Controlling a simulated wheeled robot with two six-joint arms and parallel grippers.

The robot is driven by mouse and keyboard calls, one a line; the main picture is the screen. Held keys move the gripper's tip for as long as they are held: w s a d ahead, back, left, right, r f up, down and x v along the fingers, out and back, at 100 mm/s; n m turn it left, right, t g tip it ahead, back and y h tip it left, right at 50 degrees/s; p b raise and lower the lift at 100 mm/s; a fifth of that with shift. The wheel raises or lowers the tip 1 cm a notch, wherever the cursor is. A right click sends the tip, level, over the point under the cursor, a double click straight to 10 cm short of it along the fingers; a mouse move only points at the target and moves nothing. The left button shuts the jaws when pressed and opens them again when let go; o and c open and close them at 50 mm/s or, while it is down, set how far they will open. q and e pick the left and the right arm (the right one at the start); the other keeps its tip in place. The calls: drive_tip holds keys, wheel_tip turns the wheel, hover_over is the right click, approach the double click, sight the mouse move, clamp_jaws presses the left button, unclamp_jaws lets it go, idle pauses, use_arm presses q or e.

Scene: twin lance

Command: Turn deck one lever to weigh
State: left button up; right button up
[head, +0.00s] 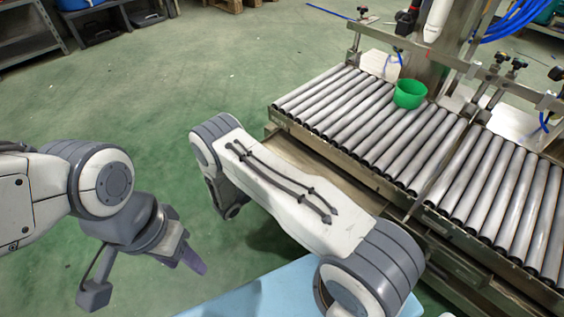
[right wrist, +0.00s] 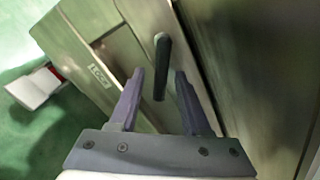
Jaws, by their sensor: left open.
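A black lever handle (right wrist: 162,66) stands out from the metal side of the machine in the right wrist view. My right gripper (right wrist: 160,74) is open, its two purple fingers on either side of the lever, with a visible gap on each side. A small label (right wrist: 99,75) is on the metal panel left of the lever; its text is too blurred to read surely. In the head view my right arm hides the lever and the right gripper. My left gripper (head: 193,262) is open and empty above the green floor at lower left, away from the machine.
The roller conveyor deck (head: 345,115) runs along the right side, with a second roller section (head: 505,190) nearer. A green cup-like container (head: 410,94) sits at the rollers' back edge. Grey shelving (head: 30,40) stands far left. The green floor between is clear.

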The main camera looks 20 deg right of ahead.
drive_tip(key=p+v, duration=0.4)
drive_tip(key=v, duration=0.6)
drive_tip(key=shift+a, duration=0.2)
drive_tip(key=shift+s, duration=0.1)
